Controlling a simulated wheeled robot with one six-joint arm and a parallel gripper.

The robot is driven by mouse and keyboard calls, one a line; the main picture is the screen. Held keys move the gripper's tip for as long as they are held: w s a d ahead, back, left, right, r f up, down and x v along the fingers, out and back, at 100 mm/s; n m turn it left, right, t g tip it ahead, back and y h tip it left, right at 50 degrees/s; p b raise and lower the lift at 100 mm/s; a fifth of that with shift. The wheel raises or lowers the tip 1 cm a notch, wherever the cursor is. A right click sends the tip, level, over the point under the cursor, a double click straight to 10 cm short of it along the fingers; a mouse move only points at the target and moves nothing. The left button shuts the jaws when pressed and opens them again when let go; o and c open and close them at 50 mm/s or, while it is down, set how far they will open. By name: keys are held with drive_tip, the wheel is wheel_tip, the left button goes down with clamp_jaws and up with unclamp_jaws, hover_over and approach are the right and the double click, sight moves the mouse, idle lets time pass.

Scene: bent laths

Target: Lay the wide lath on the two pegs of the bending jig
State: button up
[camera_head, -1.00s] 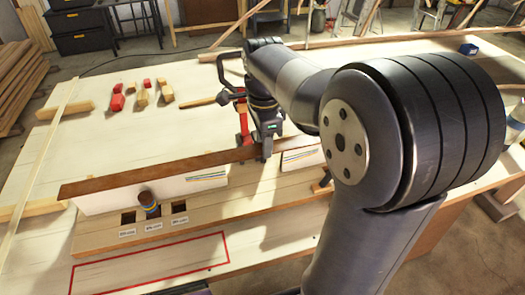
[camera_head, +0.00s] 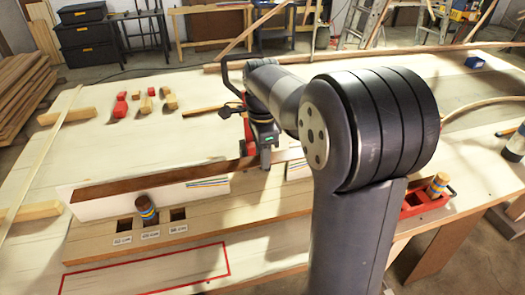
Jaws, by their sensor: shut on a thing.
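The wide lath, a long dark brown strip (camera_head: 140,182), runs along the top of a white board with coloured stripes (camera_head: 208,188). I cannot tell whether it touches the board. My gripper (camera_head: 265,163) is shut on the lath toward its right part, fingers pointing down. The jig's wooden base (camera_head: 220,210) has labelled square sockets. One peg with a blue band (camera_head: 146,211) stands tilted in the middle socket. A similar banded peg (camera_head: 437,186) stands at the right in a red block (camera_head: 430,203). My arm hides the base between them.
A red rectangle outline (camera_head: 228,262) marks the bench in front of the jig. Small red and wooden blocks (camera_head: 145,105) lie at the back left. A thin pale strip (camera_head: 45,150) lies on wooden blocks at the left.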

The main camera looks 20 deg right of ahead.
drive_tip(key=shift+f+b, duration=1.6)
drive_tip(key=shift+f, duration=1.15)
drive_tip(key=shift+f, duration=0.35)
drive_tip(key=o, duration=1.1)
drive_tip(key=shift+o, duration=1)
drive_tip(key=shift+r+p, duration=2.55)
drive_tip(key=shift+r, duration=0.45)
wheel_tip(320, 180, up, 7)
drive_tip(key=p, duration=0.6)
